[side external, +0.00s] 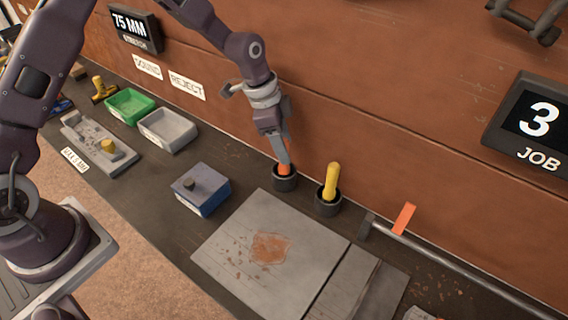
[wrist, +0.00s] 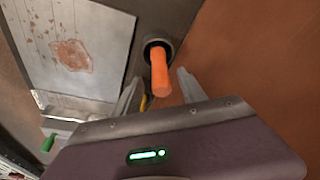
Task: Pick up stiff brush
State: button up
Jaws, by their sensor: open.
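An orange-handled tool (side external: 284,169) stands upright in a round black holder (side external: 284,183) near the back wall. A yellow-handled tool (side external: 331,180) stands in a second holder (side external: 328,206) to its right. Their lower ends are hidden in the holders, so I cannot tell from shape which is the stiff brush. My gripper (side external: 285,148) is right above the orange handle, pointing down. In the wrist view the orange handle (wrist: 160,73) rises between the two parted fingers (wrist: 160,90), with no clear contact. A bit of yellow (wrist: 144,103) shows beside the left finger.
A grey plate (side external: 235,232) with a rusty patch (side external: 270,248) lies in front of the holders. A blue box (side external: 201,188) stands to the left. Farther left are a grey bin (side external: 168,130) and a green bin (side external: 129,106). A metal bar with an orange tag (side external: 404,218) lies right. The wall rises close behind.

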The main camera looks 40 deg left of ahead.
aim_at(287, 171)
jog(key=x, duration=0.4)
jog(key=shift+w, duration=0.1)
grip_shut()
jog(key=shift+r, duration=0.1)
